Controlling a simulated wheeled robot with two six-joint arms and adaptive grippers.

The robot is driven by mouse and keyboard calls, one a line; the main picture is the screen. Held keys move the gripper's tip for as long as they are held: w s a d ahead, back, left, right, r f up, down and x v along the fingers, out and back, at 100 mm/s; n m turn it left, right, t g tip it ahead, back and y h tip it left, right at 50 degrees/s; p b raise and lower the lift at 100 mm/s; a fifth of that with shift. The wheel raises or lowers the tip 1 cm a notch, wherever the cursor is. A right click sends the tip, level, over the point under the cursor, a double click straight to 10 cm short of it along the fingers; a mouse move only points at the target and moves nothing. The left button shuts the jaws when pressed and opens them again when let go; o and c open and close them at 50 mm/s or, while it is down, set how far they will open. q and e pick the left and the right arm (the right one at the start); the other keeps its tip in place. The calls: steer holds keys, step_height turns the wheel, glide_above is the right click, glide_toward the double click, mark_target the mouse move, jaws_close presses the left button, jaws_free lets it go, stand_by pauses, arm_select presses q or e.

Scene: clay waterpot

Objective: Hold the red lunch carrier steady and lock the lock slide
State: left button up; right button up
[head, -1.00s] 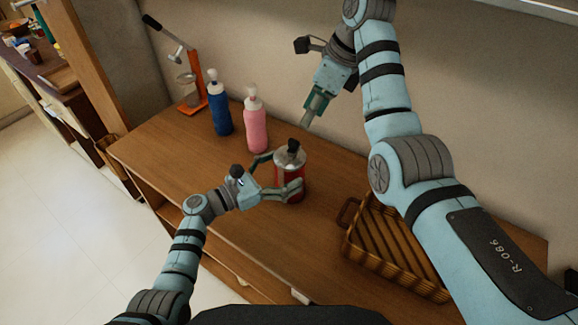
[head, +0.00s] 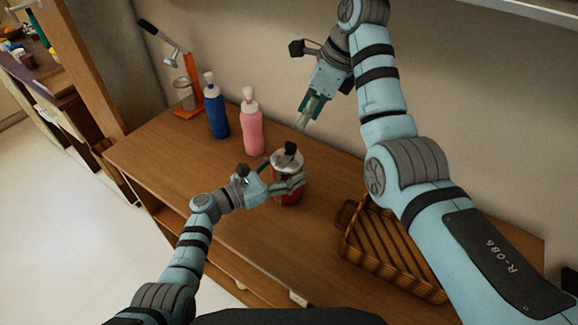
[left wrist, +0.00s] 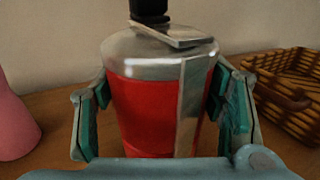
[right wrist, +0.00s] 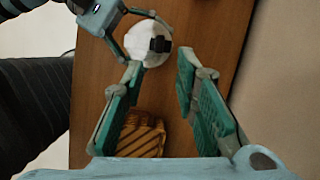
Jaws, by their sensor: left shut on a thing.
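The red lunch carrier (head: 288,189) stands upright on the wooden table, with a silver top and a black knob. In the left wrist view, the red carrier (left wrist: 145,115) sits between my left fingers, with a flat metal piece (left wrist: 172,36) across its top and a metal strip down its front. I cannot tell which of these is the lock slide. My left gripper (head: 281,180) is shut around the carrier's body. My right gripper (head: 306,117) is open and empty, above and behind the carrier. The right wrist view shows the carrier's top (right wrist: 148,45) beyond its parted fingers.
A pink bottle (head: 251,128) and a blue bottle (head: 216,115) stand left of the carrier. An orange lever press (head: 192,82) is at the table's back left. A wicker basket (head: 352,252) sits to the right. The table in front of the bottles is clear.

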steer(key=f+n, duration=0.1)
steer(key=w+f+n+y, duration=0.1)
steer(key=w+f+n+t+y, duration=0.1)
steer(key=f, duration=0.1)
steer(key=shift+w+a, duration=0.1)
steer(key=shift+a, duration=0.25)
jaws_close()
step_height(320, 180, down, 4)
steer(key=w+d+f+n+t+y, duration=0.1)
steer(key=w+n+t+y, duration=0.1)
steer(key=n+t+y, duration=0.3)
steer(key=s+d+f+n+t+y, duration=0.1)
steer(key=s+d+n+t, duration=0.3)
steer(key=d, duration=0.4)
steer(key=shift+s+d+f+n+t, duration=0.3)
steer(key=shift+s+f+t, duration=0.35)
steer(key=shift+s+t, duration=0.3)
